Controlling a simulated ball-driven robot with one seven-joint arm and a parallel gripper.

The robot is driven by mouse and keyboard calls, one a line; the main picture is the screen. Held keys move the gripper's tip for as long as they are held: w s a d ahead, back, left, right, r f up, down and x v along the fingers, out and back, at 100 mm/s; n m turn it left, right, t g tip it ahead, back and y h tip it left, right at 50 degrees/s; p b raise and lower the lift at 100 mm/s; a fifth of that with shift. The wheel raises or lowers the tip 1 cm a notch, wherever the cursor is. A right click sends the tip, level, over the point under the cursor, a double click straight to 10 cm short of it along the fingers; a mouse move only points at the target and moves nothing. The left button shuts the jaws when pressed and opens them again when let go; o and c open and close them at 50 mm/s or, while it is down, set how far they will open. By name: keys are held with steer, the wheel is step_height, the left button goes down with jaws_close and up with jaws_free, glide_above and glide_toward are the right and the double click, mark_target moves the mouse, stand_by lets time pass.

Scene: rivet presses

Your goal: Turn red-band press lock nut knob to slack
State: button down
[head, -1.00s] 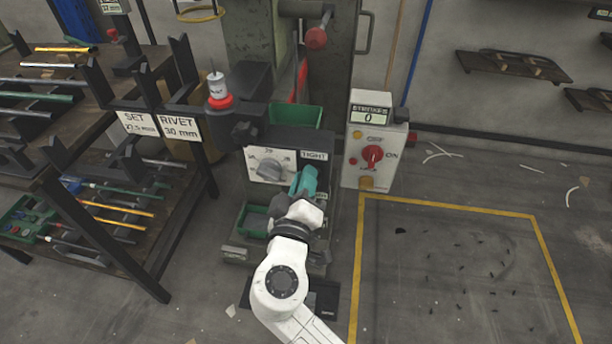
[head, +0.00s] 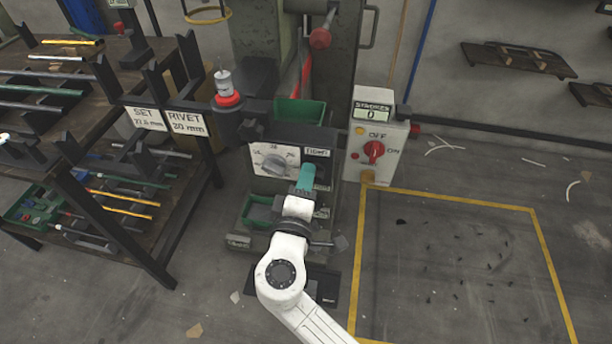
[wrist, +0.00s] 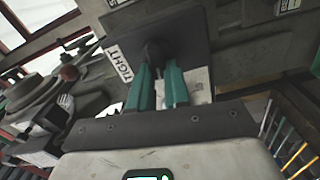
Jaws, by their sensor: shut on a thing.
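The press (head: 250,50) stands in the middle of the head view, with a red stripe on its column and a red ring (head: 228,99) around a white-topped cylinder at its left. On its front are a white dial plate (head: 272,163) with a grey knob and a TIGHT label (head: 317,152). My gripper (head: 307,178) has teal fingers and is just below that label. In the wrist view, my gripper (wrist: 160,75) is shut on a dark lock nut knob (wrist: 153,51), beside the TIGHT label (wrist: 119,63). The fingers hide part of the knob, and its pointing direction is unclear.
A grey control box (head: 376,148) with a red switch and a counter reading 0 stands close at the right. A rack (head: 110,250) of rods stands at the left. A green bin (head: 300,112) sits above the dial panel. The yellow-outlined floor at the right is mostly open.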

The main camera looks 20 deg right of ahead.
steer(key=shift+a, duration=0.1)
steer(key=c, duration=1.1)
jaws_free()
steer(key=v, duration=1)
steer(key=shift+s+a, duration=0.2)
steer(key=shift+s, duration=0.1)
steer(key=shift+d, duration=0.1)
